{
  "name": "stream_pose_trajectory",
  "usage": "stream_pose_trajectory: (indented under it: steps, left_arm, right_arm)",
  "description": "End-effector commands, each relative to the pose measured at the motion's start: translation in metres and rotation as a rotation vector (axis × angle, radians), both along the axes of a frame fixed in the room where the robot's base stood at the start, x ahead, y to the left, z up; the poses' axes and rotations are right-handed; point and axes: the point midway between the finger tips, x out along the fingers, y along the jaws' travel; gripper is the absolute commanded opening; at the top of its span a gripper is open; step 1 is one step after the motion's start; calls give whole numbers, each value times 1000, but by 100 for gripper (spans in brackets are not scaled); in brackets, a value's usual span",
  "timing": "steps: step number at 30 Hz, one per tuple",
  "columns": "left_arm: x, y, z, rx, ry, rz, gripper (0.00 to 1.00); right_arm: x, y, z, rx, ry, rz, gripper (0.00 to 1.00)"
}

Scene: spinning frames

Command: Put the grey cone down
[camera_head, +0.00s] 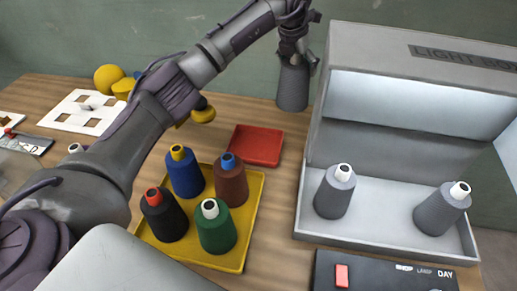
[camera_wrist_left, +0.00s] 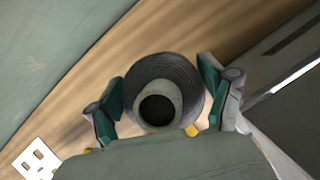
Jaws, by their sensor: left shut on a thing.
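My left gripper (camera_head: 293,58) reaches over the table to the back, left of the light box, pointing down. It is shut on the upper part of a grey cone (camera_head: 293,90), which hangs upright below it. In the left wrist view the ribbed grey cone (camera_wrist_left: 165,66) shows from above, with its dark-holed tip between the two green finger pads. The cone's base is near the table's back edge; I cannot tell whether it touches the wood. Two other grey cones with white tips, a left one (camera_head: 334,195) and a right one (camera_head: 440,212), stand inside the light box. My right gripper is out of view.
The light box (camera_head: 385,239) fills the right side. A yellow tray (camera_head: 253,215) holds several coloured cones. A red tray (camera_head: 257,145) lies behind it, in front of the held cone. A dark control panel (camera_head: 385,275) is at the front right. Bare wood shows beside the red tray.

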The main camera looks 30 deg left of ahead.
Motion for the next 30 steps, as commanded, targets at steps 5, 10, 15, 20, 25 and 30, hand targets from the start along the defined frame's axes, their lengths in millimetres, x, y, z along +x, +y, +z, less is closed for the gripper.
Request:
stream_pose_trajectory:
  steps: [5, 10, 15, 20, 25, 30]
  left_arm:
    - [0, 0, -26, -1, -4, 0, 12]
    - [0, 0, -43, -1, -4, 0, 12]
    - [-8, 10, -52, -1, -2, 1, 12]
    - [-31, 34, -71, 2, 1, 2, 12]
    - [-56, 61, -92, 1, 1, 3, 12]
    - [-74, 79, -108, -1, -2, 1, 12]
  right_arm:
    - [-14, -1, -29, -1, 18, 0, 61]
    - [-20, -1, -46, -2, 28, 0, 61]
    - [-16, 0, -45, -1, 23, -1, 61]
    - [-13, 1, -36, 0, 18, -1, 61]
    - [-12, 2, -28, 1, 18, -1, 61]
    - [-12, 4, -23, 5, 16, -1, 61]
